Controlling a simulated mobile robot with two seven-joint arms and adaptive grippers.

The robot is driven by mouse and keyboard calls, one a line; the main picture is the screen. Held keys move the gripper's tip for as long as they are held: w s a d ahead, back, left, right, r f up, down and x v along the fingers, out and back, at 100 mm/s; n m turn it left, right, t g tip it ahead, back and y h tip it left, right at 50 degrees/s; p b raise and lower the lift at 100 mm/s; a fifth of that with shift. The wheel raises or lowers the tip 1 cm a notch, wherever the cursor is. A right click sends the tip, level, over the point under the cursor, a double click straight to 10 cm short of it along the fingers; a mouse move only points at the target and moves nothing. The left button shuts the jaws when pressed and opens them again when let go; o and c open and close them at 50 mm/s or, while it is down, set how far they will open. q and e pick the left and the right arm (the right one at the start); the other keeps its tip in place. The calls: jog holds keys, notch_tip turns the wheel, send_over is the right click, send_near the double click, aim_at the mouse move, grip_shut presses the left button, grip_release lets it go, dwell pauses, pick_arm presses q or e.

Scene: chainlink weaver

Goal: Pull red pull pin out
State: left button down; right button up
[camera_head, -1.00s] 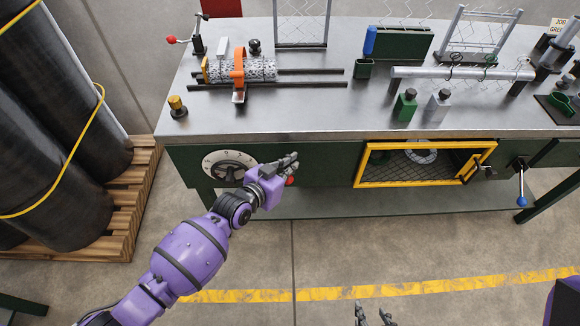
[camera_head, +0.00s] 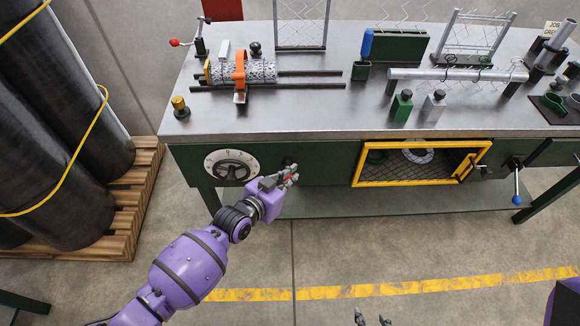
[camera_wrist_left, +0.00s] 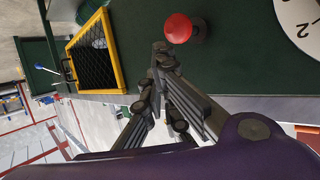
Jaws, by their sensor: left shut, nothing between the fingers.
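The red pull pin (camera_wrist_left: 178,28) has a round red knob on a short stem standing out from the dark green bench front. In the wrist view it is clear of the fingers, just beyond their tips. My left gripper (camera_wrist_left: 162,52) is shut and empty. In the head view my left gripper (camera_head: 291,172) is in front of the panel, right of the white dial, and covers most of the knob. Whether a fingertip touches the knob cannot be told. My right gripper (camera_head: 372,318) shows at the bottom edge, its two fingertips apart, with nothing visible between them.
The white dial (camera_head: 231,167) with a handwheel is left of the pin. A yellow-framed mesh door (camera_head: 408,181) is to the right, then a blue-tipped lever (camera_head: 517,185). The steel benchtop (camera_head: 290,117) overhangs above. The floor in front is open.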

jog(key=shift+w+a+r, duration=0.1)
jog(key=shift+w+r, duration=0.3)
jog(key=shift+w, duration=0.15)
jog(key=shift+a+f, duration=0.1)
dwell(0.3)
